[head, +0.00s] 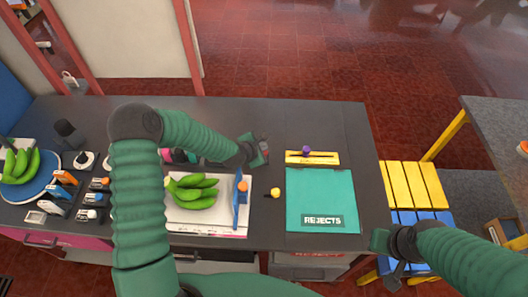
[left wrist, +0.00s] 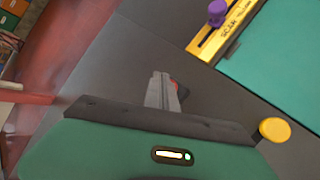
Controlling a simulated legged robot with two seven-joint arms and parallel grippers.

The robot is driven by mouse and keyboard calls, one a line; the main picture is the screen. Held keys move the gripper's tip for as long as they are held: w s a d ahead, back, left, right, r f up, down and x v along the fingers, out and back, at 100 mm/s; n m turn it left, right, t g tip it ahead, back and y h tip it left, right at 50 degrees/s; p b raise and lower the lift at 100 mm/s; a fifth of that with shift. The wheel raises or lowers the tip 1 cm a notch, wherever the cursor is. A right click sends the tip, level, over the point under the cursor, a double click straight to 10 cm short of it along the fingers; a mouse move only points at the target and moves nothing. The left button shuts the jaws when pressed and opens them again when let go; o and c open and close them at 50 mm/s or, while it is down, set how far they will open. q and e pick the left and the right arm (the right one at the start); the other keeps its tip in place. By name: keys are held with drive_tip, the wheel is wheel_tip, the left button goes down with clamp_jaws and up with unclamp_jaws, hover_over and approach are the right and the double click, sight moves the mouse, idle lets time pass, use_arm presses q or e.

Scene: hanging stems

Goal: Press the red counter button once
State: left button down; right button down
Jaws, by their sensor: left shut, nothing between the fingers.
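My left gripper (head: 264,148) is over the dark counter (head: 330,118), left of the yellow scale strip; its fingers are together and empty. In the left wrist view the shut fingers (left wrist: 162,90) point down toward the counter.
A yellow scale strip (head: 325,158) with a purple knob (head: 306,150) lies above the teal REJECTS mat (head: 318,190). A yellow knob (head: 275,192) stands left of the mat. Green bananas (head: 192,198) lie on a white tray (head: 205,226) beside a blue upright piece (head: 240,205).

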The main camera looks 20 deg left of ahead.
idle(0.6)
use_arm(q)
drive_tip(key=shift+f+b, duration=0.3)
drive_tip(key=shift+f, duration=0.05)
drive_tip(key=shift+f+b, duration=0.5)
drive_tip(key=shift+f, duration=0.05)
idle(0.6)
drive_tip(key=shift+r+p, duration=0.8)
drive_tip(key=shift+r, duration=0.2)
wheel_tip(320, 180, up, 5)
drive_tip(key=p, duration=0.4)
